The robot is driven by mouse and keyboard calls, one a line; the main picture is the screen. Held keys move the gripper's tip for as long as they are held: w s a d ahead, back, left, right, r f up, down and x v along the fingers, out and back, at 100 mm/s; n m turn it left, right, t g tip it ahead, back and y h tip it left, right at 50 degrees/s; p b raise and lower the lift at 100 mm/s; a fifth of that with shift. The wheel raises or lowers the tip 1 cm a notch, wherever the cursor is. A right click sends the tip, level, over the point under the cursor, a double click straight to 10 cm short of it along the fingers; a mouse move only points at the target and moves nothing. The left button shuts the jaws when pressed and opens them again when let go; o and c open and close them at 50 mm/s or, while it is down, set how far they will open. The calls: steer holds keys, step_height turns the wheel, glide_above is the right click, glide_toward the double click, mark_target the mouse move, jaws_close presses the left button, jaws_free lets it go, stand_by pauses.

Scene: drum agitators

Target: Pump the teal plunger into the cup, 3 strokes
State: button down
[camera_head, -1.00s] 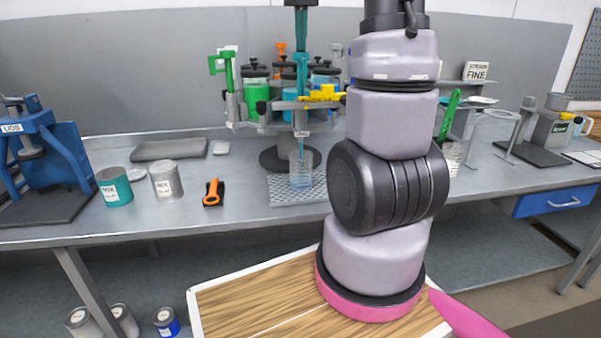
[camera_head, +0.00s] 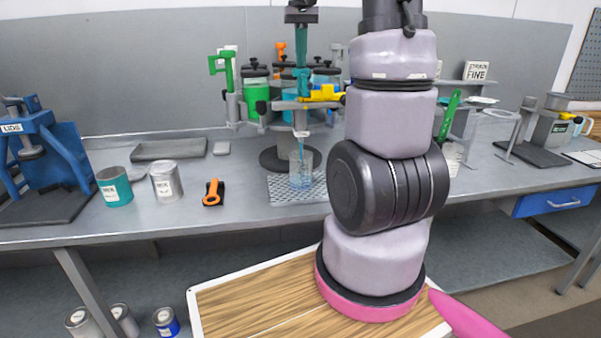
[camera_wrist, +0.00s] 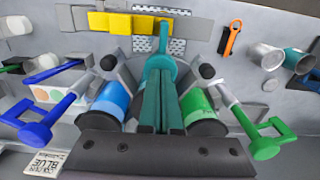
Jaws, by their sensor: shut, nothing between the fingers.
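The teal plunger (camera_head: 302,80) stands upright on the central stand, above the clear cup (camera_head: 301,172). The cup stands on a perforated plate and holds a little blue liquid, with a thin blue streak above it. My gripper (camera_head: 301,66) points straight down over the plunger with its fingers shut together and empty. In the wrist view the shut fingers (camera_wrist: 158,76) lie over the teal plunger head (camera_wrist: 162,60); they appear to touch its top, but the contact itself is hidden. The cup is mostly hidden in the wrist view.
A green pump handle (camera_head: 222,62) and a yellow one (camera_head: 323,93) flank the plunger closely; a blue handle (camera_wrist: 38,130) shows in the wrist view. The bench front is clear.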

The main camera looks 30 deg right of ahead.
stand_by(0.3)
steer(key=shift+r, duration=2.9)
steer(key=shift+r, duration=0.1)
step_height(320, 180, up, 6)
steer(key=shift+f, duration=0.1)
steer(key=s+a+f+t+y, duration=0.1)
steer(key=s+a+f+t, duration=0.2)
steer(key=s, duration=0.6)
steer(key=s+a+f+m+t+y, duration=0.1)
steer(key=s+a+f+t, duration=0.3)
steer(key=s+a+f, duration=0.3)
steer(key=s+a, duration=0.3)
steer(key=shift+s+a, duration=0.2)
steer(key=shift+s, duration=0.1)
